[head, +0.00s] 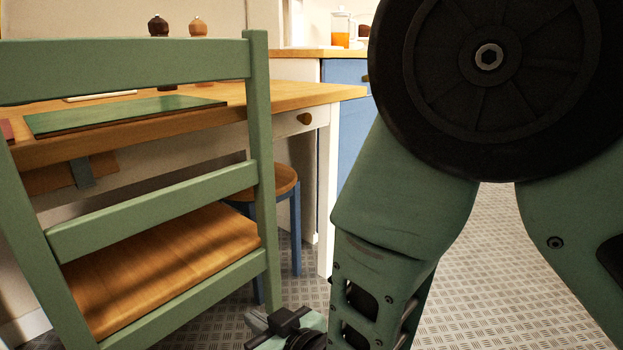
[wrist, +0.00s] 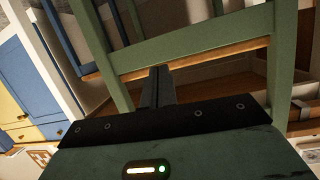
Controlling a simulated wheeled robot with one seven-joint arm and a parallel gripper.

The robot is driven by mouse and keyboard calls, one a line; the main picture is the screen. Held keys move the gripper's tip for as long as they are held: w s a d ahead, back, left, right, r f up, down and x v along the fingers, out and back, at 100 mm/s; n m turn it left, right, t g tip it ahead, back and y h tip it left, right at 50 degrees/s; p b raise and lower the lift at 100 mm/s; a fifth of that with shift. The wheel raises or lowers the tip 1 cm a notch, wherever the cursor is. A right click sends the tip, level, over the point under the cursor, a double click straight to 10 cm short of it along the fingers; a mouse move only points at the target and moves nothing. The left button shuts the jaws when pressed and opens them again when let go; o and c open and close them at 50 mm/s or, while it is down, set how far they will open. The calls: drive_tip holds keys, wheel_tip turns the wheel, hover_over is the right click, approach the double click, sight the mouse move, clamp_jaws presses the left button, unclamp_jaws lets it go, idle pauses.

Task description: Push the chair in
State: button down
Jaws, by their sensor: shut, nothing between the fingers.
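The chair (head: 155,203) is green with a slatted back and a wooden seat. It stands at the left in the head view, its back towards me and its seat facing the wooden table (head: 290,94). The tabletop shows beyond the chair's back. In the wrist view the chair's green frame (wrist: 200,44) fills the upper middle. My gripper (wrist: 158,76) is shut and empty, its fingers pointing at the chair's frame. I cannot tell whether they touch it. In the head view my gripper (head: 280,324) is low, just right of the chair, partly hidden by the frame's bottom edge.
A stool (head: 288,180) with blue legs stands partly under the table, behind the chair. A green mat (head: 125,115) and two small shakers (head: 198,27) are on the table. A blue cabinet (head: 345,105) stands behind. The patterned floor (head: 490,270) at right is clear.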

drive_tip(key=s+d+r+g+h+p, duration=0.55)
drive_tip(key=s+d+r, duration=0.25)
drive_tip(key=d+r, duration=0.25)
drive_tip(key=s+d+r+g+h+p, duration=0.5)
drive_tip(key=s+d+r, duration=0.3)
drive_tip(key=d+r, duration=0.3)
wheel_tip(320, 180, up, 36)
drive_tip(key=d+p, duration=0.1)
drive_tip(key=p, duration=3.7)
drive_tip(key=shift+s+r+y, duration=0.15)
drive_tip(key=shift+r+y, duration=0.05)
drive_tip(key=shift+y, duration=0.15)
